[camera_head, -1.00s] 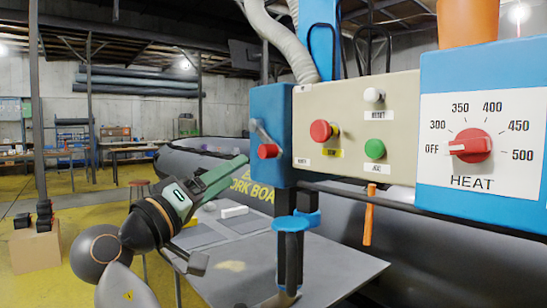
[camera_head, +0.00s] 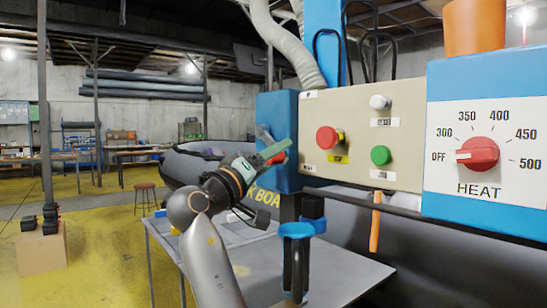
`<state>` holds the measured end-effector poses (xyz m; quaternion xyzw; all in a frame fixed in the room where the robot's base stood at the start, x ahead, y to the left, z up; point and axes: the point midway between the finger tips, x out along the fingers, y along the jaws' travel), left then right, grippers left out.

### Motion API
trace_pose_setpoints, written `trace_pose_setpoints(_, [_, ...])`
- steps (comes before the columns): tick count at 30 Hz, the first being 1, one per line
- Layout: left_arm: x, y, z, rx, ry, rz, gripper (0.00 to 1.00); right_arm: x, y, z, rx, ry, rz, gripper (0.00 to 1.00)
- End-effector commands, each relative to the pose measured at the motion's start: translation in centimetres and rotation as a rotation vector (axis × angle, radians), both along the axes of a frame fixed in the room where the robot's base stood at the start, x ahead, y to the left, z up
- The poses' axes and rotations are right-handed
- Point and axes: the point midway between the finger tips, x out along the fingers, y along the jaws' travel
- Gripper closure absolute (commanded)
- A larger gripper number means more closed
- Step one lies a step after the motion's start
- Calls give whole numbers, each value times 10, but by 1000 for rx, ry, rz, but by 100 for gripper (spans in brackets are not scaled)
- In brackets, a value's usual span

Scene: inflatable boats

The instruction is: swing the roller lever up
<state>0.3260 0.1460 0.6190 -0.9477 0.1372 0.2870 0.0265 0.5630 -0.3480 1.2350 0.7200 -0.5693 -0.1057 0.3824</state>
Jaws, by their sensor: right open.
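The roller lever (camera_head: 264,134) is a short grey arm with a red grip on the left face of the blue box (camera_head: 284,113). It slants downward from its pivot, with the red grip (camera_head: 279,158) at its low end. My right gripper (camera_head: 270,183) is open, with its green finger overlapping the lever in the view and hiding part of the red grip. I cannot tell whether the finger touches it. The other, dark finger is lower, and nothing shows between them. My left gripper is not in view.
Right of the lever are a beige panel (camera_head: 350,100) with red, green and white buttons and a blue heat box (camera_head: 440,85) with a red dial. Below stand a blue-topped black tool (camera_head: 297,260) and a grey table (camera_head: 345,275). A dark inflatable boat (camera_head: 185,168) lies behind.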

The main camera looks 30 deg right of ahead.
Motion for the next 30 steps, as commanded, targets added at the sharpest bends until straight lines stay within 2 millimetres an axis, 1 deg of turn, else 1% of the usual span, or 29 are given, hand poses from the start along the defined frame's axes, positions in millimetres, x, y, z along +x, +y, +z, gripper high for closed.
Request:
trace_pose_setpoints(3, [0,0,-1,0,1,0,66,0,0,0,0,0,0,34])
trace_pose_setpoints(18, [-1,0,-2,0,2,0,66,0,0,0,-1,0,-1,91])
trace_pose_setpoints(21, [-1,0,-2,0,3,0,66,0,0,0,-1,0,-1,100])
trace_pose_setpoints(30, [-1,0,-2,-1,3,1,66,0,1,0,-1,-1,-1,100])
